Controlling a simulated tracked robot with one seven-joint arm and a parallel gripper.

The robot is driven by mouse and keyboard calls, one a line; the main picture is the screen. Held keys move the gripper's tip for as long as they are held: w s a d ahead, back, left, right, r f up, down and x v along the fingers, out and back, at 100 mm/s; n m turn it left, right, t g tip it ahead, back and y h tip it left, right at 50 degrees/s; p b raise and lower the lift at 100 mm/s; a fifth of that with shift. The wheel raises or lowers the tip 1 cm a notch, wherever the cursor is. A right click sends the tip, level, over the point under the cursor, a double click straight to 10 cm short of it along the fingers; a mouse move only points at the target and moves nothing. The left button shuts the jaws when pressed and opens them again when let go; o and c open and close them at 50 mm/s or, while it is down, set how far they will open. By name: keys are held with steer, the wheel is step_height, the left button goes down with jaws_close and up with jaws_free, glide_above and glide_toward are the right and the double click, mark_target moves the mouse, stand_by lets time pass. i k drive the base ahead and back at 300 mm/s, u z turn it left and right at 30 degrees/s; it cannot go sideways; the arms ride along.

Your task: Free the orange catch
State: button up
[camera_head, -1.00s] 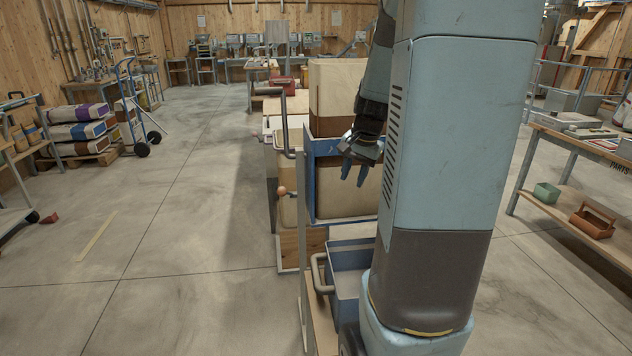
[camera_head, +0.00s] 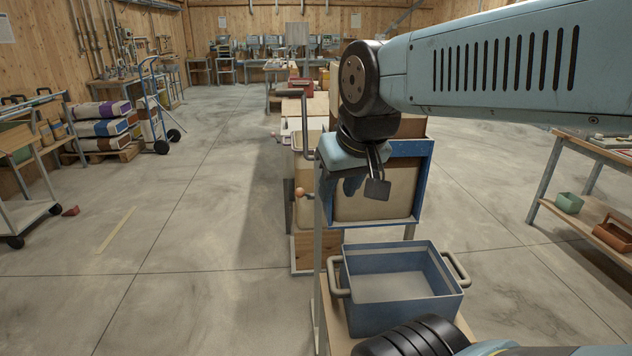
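A small orange ball-like knob (camera_head: 300,192) shows on the left side of the mixer (camera_head: 312,212); it is small in the picture, and I cannot tell whether it is the catch itself. No other orange catch is clear to see. My gripper (camera_head: 364,188) hangs pointing down in front of the blue-framed pale box (camera_head: 375,207), to the right of the knob and apart from it. Its two fingers stand apart with nothing seen between them. My arm and gripper hide part of the mixer behind them.
An empty blue tub (camera_head: 395,318) with two grey handles stands in front of the mixer on a wooden board. A grey bent handle (camera_head: 307,125) rises at the mixer's left. A bench (camera_head: 590,200) is at right.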

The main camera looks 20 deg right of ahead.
mark_target(299, 192)
steer(key=u, duration=0.7)
steer(key=k, duration=1)
steer(key=z, duration=0.7)
steer(key=i, duration=1)
